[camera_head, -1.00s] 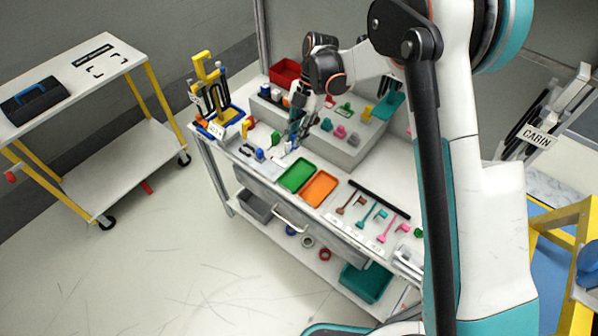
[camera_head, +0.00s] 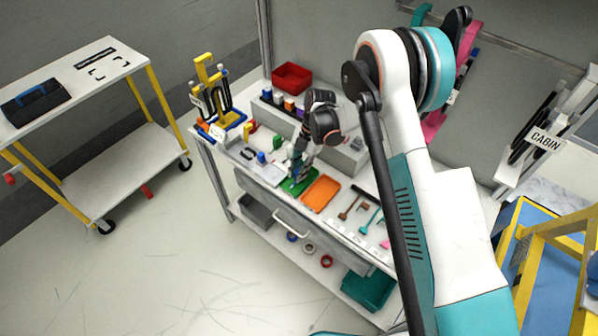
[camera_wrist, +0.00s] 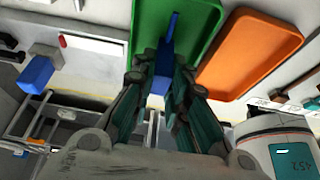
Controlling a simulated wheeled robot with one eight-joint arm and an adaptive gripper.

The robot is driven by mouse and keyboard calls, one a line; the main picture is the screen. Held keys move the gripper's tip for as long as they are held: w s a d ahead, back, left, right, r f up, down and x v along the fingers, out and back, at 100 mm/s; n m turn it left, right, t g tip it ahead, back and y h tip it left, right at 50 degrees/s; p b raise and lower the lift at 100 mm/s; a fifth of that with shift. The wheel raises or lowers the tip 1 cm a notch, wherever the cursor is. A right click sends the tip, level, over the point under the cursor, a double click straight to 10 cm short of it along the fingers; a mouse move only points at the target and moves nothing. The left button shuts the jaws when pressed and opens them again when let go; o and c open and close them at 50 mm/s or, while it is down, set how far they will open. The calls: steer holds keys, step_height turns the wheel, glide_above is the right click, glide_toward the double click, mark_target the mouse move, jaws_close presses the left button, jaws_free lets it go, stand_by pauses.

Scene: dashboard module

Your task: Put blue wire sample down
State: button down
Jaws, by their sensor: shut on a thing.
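A blue part also shows lower down between the fingers. The sample is over the green tray (camera_wrist: 205,22); I cannot tell whether it touches the tray floor. In the head view my gripper (camera_head: 297,168) points down at the green tray (camera_head: 303,187) and hides part of it, and the sample is too small to make out there.
An orange tray (camera_head: 320,194) lies just right of the green one. A red bin (camera_head: 292,76) and a yellow-framed tool holder (camera_head: 213,100) stand farther back. Several hooked tools lie right of the trays.

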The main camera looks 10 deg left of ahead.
steer(key=shift+f, duration=0.2)
steer(key=c, duration=1.6)
jaws_free()
steer(key=shift+r, duration=0.15)
steer(key=p+v, duration=0.1)
steer(key=v, duration=1.1)
steer(key=shift+d+p, duration=0.1)
steer(key=shift+p, duration=0.2)
